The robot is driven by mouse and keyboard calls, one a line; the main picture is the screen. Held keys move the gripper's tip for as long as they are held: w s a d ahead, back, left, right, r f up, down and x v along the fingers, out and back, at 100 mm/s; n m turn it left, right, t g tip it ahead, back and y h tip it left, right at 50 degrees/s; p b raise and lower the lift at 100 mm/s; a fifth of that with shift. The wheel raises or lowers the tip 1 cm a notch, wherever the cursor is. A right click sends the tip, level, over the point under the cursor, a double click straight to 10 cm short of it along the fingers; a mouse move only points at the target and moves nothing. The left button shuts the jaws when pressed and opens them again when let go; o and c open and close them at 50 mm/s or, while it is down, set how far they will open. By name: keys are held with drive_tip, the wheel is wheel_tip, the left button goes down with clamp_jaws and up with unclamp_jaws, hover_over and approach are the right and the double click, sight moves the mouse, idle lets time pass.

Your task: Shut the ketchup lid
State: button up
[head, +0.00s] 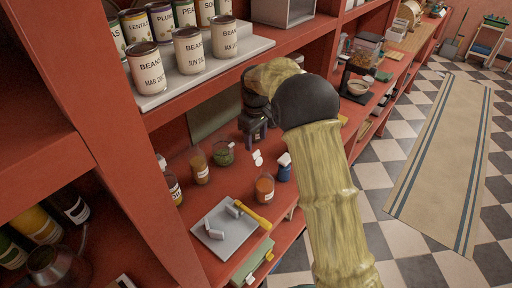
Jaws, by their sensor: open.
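A clear jar of orange-red sauce (264,189), which may be the ketchup, stands upright on the red shelf near its front edge. No label is readable, and I cannot make out a lid on it. A taller jar of brownish-orange content (199,166) stands further left. Small white pieces (258,158), possibly lids, lie behind the orange-red jar. My gripper (257,138) hangs at the end of my arm, dark and small in the picture, above and behind the jars. It is open and appears apart from them.
A grey tray (218,244) with grey pieces and a yellow-handled tool (252,215) lies in front. A green-filled jar (223,153) and a blue white-topped jar (284,170) stand nearby. Bare shelf shows between the jars.

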sight(256, 152)
wheel_tip(256, 152, down, 6)
drive_tip(key=shift+r+p, duration=0.2)
drive_tip(key=shift+p, duration=0.5)
drive_tip(key=c, duration=1)
